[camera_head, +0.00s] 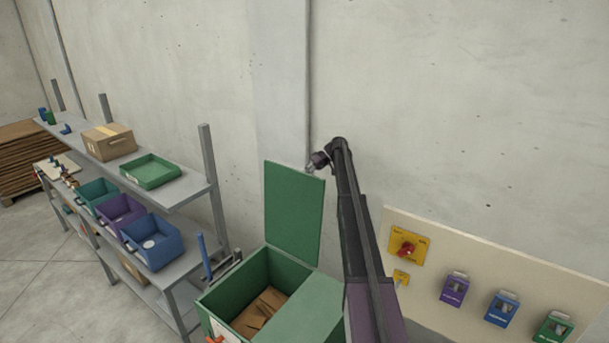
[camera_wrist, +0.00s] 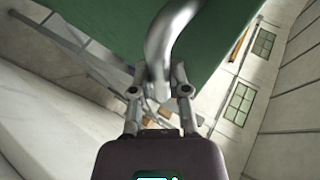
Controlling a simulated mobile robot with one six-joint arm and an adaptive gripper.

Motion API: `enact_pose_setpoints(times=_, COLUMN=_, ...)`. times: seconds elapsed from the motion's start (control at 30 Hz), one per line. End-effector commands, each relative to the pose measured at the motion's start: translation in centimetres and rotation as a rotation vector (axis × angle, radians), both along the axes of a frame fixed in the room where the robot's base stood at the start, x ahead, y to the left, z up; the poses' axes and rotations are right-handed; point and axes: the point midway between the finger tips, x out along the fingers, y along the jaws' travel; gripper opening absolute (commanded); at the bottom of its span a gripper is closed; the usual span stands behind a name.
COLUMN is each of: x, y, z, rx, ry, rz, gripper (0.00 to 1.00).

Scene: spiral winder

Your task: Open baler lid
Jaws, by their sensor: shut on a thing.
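The green baler (camera_head: 322,305) stands at the lower middle of the head view. Its green lid (camera_head: 294,210) stands upright at the back, and the box below is open with brown cardboard pieces (camera_head: 259,312) inside. My gripper (camera_head: 311,168) is at the top right corner of the lid, partly hidden by my arm. In the wrist view my gripper (camera_wrist: 160,90) has its fingers closed on a curved metal handle (camera_wrist: 163,45). The handle is in front of the lid's green panel (camera_wrist: 115,30).
A grey shelf rack (camera_head: 205,180) with a cardboard box (camera_head: 109,142), a green tray (camera_head: 151,172) and several coloured bins is at the left. A panel (camera_head: 480,262) with a red-and-yellow switch (camera_head: 406,246) and several small boxes is at the right. A concrete wall is behind the lid.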

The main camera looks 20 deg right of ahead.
Motion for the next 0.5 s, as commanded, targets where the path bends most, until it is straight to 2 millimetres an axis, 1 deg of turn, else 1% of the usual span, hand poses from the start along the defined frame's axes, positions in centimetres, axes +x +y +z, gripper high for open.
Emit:
enact_pose_setpoints(times=0.03, x=-0.05, y=0.25, z=-0.3, rx=-0.011, ry=0.005, rz=0.002, gripper=0.0)
enact_pose_setpoints(times=0.13, x=0.02, y=0.49, z=-0.28, rx=-0.011, ry=0.005, rz=0.003, gripper=0.0)
enact_pose_setpoints(times=0.17, x=0.05, y=0.55, z=-0.26, rx=-0.011, ry=0.005, rz=0.004, gripper=0.31)
enact_pose_setpoints(times=0.2, x=0.08, y=0.6, z=-0.25, rx=-0.01, ry=0.005, rz=0.004, gripper=0.43)
enact_pose_setpoints(times=0.23, x=0.09, y=0.63, z=-0.24, rx=-0.01, ry=0.005, rz=0.004, gripper=0.52)
enact_pose_setpoints(times=0.27, x=0.1, y=0.64, z=-0.22, rx=-0.009, ry=0.005, rz=0.005, gripper=0.57)
enact_pose_setpoints(times=0.5, x=0.16, y=0.7, z=-0.1, rx=-0.007, ry=0.005, rz=0.006, gripper=0.57)
